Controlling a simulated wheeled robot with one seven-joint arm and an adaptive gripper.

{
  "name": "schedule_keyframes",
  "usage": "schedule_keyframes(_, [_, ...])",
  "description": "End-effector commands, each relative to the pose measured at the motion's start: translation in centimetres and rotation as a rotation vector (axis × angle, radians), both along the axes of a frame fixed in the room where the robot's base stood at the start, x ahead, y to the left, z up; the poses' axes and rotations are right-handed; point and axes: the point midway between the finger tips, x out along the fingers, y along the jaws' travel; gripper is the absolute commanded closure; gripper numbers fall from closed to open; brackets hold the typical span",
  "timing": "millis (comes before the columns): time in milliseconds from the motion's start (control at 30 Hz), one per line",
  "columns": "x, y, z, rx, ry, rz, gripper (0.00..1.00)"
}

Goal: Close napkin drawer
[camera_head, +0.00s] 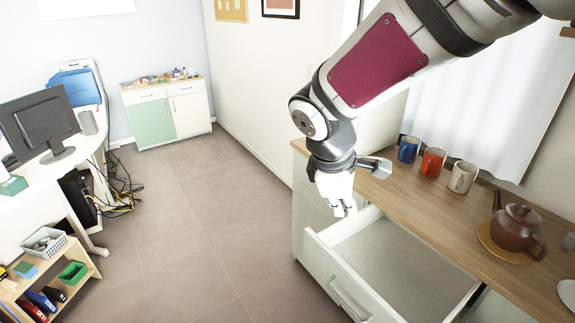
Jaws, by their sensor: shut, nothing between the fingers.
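The open drawer (345,276) is white with a metal bar handle (349,298) on its front. It sticks out from the white cabinet under the wooden counter (425,215), toward the bottom of the view. Its visible inside looks empty. My gripper (345,210) points down, shut and empty, above the far left corner of the drawer, near the top of its front panel. I cannot tell whether the fingers touch the panel.
Blue, red and pale mugs (433,162) stand along the back of the counter. A brown teapot (517,230) sits on a round trivet at the right. Open floor (200,220) lies left of the drawer. A low shelf (45,280) with bins stands at far left.

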Motion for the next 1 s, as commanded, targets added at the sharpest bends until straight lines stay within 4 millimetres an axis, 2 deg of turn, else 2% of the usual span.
schedule_keyframes(33, [1.5, 1.2, -2.4, -0.029, 0.039, 0.082, 1.00])
schedule_keyframes(200, [5.0, 4.8, -8.9, -0.116, 0.142, 0.357, 1.00])
schedule_keyframes(400, [7.5, 9.1, -16.8, -0.185, 0.248, 0.651, 1.00])
schedule_keyframes(500, [8.0, 10.6, -19.6, -0.205, 0.283, 0.750, 1.00])
schedule_keyframes(600, [8.2, 11.5, -21.3, -0.216, 0.303, 0.813, 1.00])
schedule_keyframes(733, [8.3, 11.9, -22.3, -0.221, 0.312, 0.845, 1.00])
schedule_keyframes(867, [8.5, 11.5, -23.4, -0.221, 0.315, 0.844, 1.00])
schedule_keyframes(1000, [8.9, 10.6, -25.6, -0.222, 0.315, 0.843, 1.00])
